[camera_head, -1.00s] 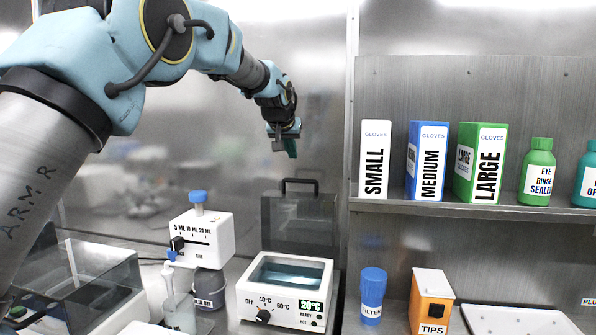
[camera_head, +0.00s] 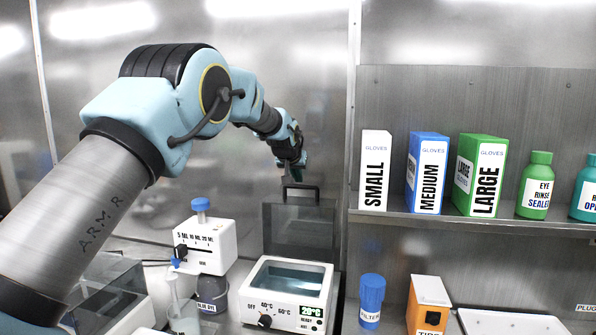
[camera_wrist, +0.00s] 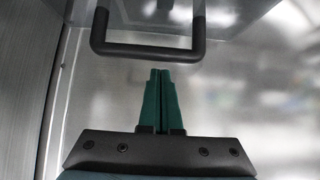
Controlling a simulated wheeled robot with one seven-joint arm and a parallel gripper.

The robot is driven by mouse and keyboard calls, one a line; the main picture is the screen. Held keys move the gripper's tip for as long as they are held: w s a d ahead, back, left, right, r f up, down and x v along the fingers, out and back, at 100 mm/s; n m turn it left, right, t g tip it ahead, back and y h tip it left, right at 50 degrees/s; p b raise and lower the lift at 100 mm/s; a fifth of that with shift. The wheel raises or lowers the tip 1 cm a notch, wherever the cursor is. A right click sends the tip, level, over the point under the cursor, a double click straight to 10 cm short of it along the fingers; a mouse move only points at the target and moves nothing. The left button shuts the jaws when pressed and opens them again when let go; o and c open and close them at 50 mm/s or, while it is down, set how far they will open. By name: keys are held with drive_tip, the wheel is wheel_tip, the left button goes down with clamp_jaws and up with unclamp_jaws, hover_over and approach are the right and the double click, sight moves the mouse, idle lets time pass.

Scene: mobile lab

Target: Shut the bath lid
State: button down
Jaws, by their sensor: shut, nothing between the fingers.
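The water bath (camera_head: 288,292) is a white box with a dial and a green display, standing on the bench. Its clear grey lid (camera_head: 299,230) stands upright, open, at the back of the bath. A black handle (camera_head: 300,190) is on the lid's top edge; it also shows in the wrist view (camera_wrist: 148,52). My gripper (camera_head: 297,174) is just above the handle in the head view. In the wrist view my green fingertips (camera_wrist: 162,73) are together and empty, close to the handle's bar but with a visible gap. I cannot tell the exact depth between them.
A white dispenser (camera_head: 205,245) with a blue cap stands left of the bath. A blue filter bottle (camera_head: 371,300) and an orange tips box (camera_head: 427,305) stand to the right. A shelf (camera_head: 470,222) with glove boxes is at the right. The metal wall is close behind the lid.

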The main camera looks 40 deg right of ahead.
drive_tip(key=shift+s+a+f+p, duration=0.2)
drive_tip(key=shift+s+a, duration=0.1)
drive_tip(key=shift+a, duration=0.2)
drive_tip(key=shift+s+a+f+p, duration=0.15)
drive_tip(key=shift+s+a, duration=0.15)
drive_tip(key=shift+a, duration=0.15)
drive_tip(key=shift+a+b, duration=0.15)
drive_tip(key=shift+b, duration=0.3)
